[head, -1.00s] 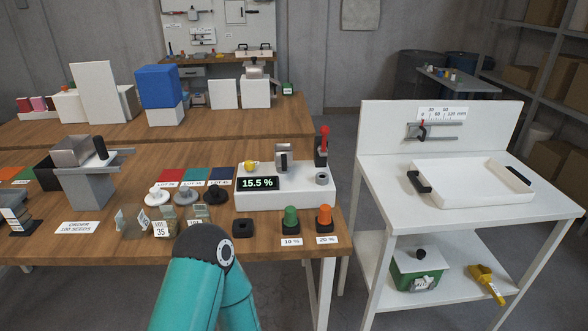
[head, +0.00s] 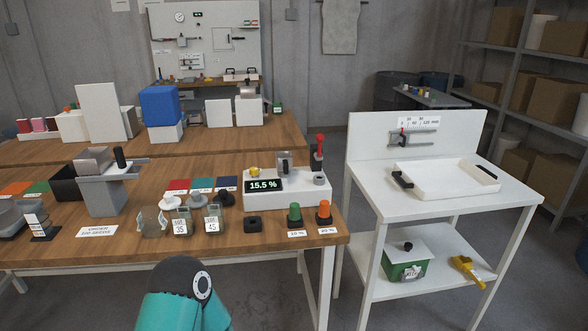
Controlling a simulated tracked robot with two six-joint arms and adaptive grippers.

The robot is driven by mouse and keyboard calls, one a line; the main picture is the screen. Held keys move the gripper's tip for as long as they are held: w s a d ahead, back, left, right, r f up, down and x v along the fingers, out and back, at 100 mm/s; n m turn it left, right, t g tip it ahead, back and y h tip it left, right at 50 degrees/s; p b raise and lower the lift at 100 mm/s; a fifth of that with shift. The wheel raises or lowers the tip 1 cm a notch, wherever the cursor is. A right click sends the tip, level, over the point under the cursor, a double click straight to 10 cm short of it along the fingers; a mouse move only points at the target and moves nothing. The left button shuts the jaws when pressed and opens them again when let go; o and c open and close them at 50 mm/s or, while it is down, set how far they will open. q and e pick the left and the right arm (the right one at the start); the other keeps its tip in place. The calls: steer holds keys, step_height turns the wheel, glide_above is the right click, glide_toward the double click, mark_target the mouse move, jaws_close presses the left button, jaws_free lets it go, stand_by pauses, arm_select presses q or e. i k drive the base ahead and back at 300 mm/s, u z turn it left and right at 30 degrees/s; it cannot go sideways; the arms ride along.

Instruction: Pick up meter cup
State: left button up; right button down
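The white meter (head: 290,200) stands near the right end of the front wooden table, its display reading 15.5 %. On its top are a yellow piece (head: 254,172), a grey metal bracket-like part (head: 285,163) and a small round grey cup-like piece (head: 319,178) at the right. A small black square holder (head: 252,224) sits on the table in front of the meter. I cannot tell for certain which piece is the meter cup. Neither gripper is in view; only a teal link of my arm shows at the bottom.
A green-topped piece (head: 294,213) and an orange-topped piece (head: 324,213) stand at the table's front right. A red-knobbed lever (head: 319,150) rises behind the meter. Sample jars (head: 180,224) stand left. A white bench (head: 440,208) with a tray (head: 450,190) is right, across a gap.

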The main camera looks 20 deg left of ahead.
mark_target(284, 159)
steer(key=u, duration=0.15)
steer(key=i, duration=0.9)
steer(key=z, duration=0.1)
